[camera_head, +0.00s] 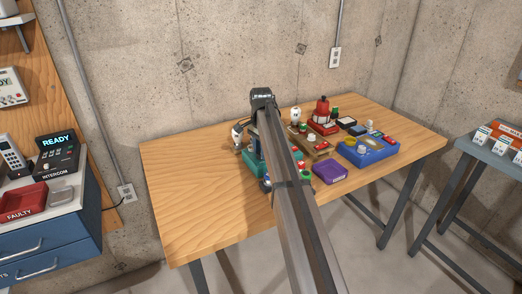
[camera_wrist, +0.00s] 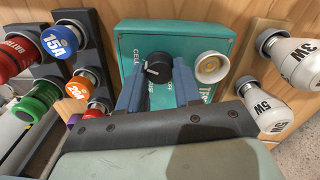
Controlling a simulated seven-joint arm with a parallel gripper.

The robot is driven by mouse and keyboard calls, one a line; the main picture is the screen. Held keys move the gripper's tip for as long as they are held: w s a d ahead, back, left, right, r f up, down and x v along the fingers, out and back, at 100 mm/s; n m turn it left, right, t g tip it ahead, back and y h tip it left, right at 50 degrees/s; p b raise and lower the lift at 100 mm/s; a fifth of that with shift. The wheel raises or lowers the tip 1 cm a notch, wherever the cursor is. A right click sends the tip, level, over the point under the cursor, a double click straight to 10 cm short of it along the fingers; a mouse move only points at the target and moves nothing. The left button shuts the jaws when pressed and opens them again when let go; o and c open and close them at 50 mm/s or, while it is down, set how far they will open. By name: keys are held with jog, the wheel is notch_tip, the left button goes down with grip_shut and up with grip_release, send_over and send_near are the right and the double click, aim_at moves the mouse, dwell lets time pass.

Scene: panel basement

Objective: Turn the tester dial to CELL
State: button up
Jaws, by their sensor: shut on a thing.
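The teal tester (camera_wrist: 195,35) fills the upper middle of the wrist view, with a black dial (camera_wrist: 158,67) and a round cream-and-brass socket (camera_wrist: 210,67) on its face. CELL is lettered to the left of the dial; other lettering is partly covered by my fingers. A pale mark shows on the dial, but I cannot tell exactly where it points. My gripper (camera_wrist: 157,80) is shut on the dial, one blue finger on each side. In the head view the tester (camera_head: 254,161) stands on the wooden table, mostly hidden behind my arm, as are the dial and fingers.
In the wrist view, coloured fuses (camera_wrist: 56,41) stand left of the tester and white bulbs (camera_wrist: 290,55) right. On the table (camera_head: 190,200) are a purple box (camera_head: 330,172), a blue unit (camera_head: 367,153) and a red holder (camera_head: 322,120). The table's left part is clear.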

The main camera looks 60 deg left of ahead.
jog(key=o, duration=1)
jog(key=shift+o, duration=0.2)
notch_tip(320, 180, up, 14)
jog(key=shift+f, duration=0.1)
dwell(0.3)
